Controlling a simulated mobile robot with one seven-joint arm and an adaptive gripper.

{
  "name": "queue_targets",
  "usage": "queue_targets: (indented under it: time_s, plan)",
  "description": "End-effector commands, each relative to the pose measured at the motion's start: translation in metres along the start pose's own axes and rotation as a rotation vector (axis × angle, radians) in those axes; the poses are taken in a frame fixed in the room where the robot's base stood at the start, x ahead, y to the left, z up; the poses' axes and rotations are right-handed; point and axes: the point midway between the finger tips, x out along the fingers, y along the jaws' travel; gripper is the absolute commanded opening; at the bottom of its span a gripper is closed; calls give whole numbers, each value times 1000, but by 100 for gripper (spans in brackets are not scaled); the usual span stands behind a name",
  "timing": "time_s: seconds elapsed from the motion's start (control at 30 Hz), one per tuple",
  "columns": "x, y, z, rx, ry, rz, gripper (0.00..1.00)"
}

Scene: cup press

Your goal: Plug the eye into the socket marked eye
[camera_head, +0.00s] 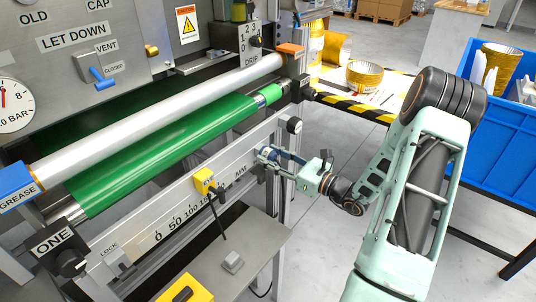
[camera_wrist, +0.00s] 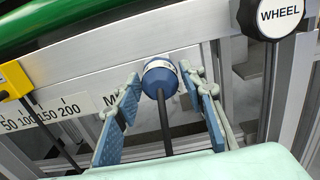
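A round blue piece with a pale band (camera_wrist: 160,74) and a black cable is in front of the rail's right end in the wrist view. I take it to be the eye. The cable runs from it toward my wrist. My gripper (camera_wrist: 161,76) has its two fingers spread, one on each side of the blue piece. The fingertips are close to its sides, and contact cannot be judged. In the head view my gripper (camera_head: 266,156) is at the rail's right end. I see no label reading eye; part of the rail lettering is hidden by a finger.
The scale rail (camera_head: 172,221) carries a yellow block (camera_head: 205,181) with a black cable. A round WHEEL knob (camera_wrist: 272,15) is close to the upper right of my gripper. The green roller (camera_head: 165,150) lies behind the rail. A blue crate (camera_head: 493,135) stands right.

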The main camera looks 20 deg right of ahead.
Motion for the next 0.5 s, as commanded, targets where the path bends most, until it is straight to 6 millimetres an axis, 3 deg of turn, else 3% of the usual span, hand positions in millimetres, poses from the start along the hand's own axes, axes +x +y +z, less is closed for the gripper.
queue_targets:
  time_s: [0.03,0.3,0.5]
  plan:
    - [0,0,0,0,0,0,30]
    - [0,0,0,0,0,0,0]
    - [-1,0,0,0,0,0,0]
